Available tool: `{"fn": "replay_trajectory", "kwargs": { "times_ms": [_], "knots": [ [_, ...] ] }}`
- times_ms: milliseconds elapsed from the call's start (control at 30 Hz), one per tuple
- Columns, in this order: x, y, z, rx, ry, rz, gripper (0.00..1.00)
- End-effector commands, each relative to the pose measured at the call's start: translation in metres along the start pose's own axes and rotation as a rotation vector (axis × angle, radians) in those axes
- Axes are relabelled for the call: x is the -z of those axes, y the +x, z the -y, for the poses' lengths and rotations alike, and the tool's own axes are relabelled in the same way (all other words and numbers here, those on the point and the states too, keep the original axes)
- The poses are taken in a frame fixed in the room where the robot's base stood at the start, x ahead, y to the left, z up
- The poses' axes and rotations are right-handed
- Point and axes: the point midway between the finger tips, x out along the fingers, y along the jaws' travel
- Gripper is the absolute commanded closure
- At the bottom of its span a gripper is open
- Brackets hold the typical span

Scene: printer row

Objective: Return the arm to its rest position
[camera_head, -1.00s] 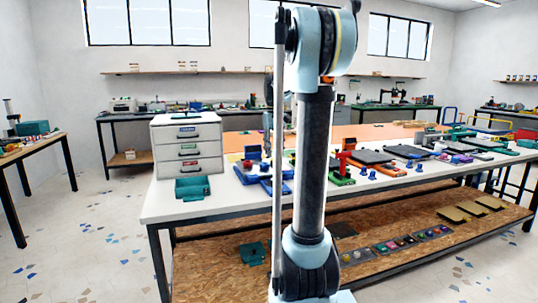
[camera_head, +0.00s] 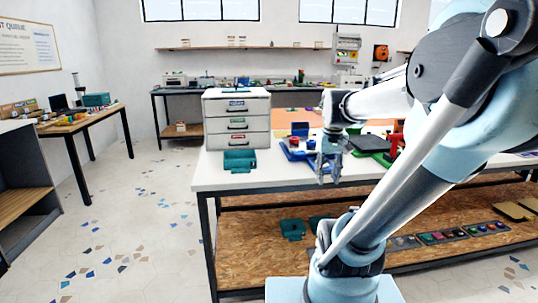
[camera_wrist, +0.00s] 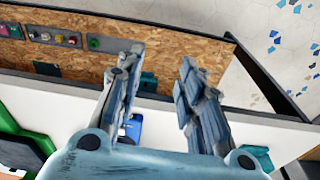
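My arm (camera_head: 400,215) rises from the bottom of the head view, leans to the upper right and bends back left at the elbow. My gripper (camera_head: 328,178) hangs downward near the front edge of the white table (camera_head: 270,180). In the wrist view my gripper (camera_wrist: 162,55) has its two fingers apart with nothing between them. Beyond the fingers, the wrist view shows the table's edge and the wooden lower shelf (camera_wrist: 125,50).
A drawer unit (camera_head: 237,120) and a teal bin (camera_head: 240,161) stand left of my gripper. A blue fixture (camera_head: 297,152) and a dark-topped green piece (camera_head: 368,143) lie close behind it. The lower shelf holds small trays (camera_head: 460,235). The floor at left (camera_head: 150,220) is clear.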

Motion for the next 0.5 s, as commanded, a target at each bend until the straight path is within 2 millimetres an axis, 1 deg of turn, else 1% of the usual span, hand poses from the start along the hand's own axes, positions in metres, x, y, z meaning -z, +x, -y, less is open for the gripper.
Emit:
{"fn": "replay_trajectory", "kwargs": {
  "times_ms": [33,100,300,400,500],
  "knots": [
    [-0.015,0.009,0.002,0.0,0.005,-0.006,0.66],
    [-0.033,0.022,0.005,-0.001,0.016,-0.016,0.66],
    [-0.079,0.061,0.012,-0.002,0.046,-0.044,0.66],
    [-0.096,0.078,0.014,-0.002,0.057,-0.056,0.66],
    [-0.107,0.09,0.016,-0.002,0.066,-0.064,0.66]
  ]
}}
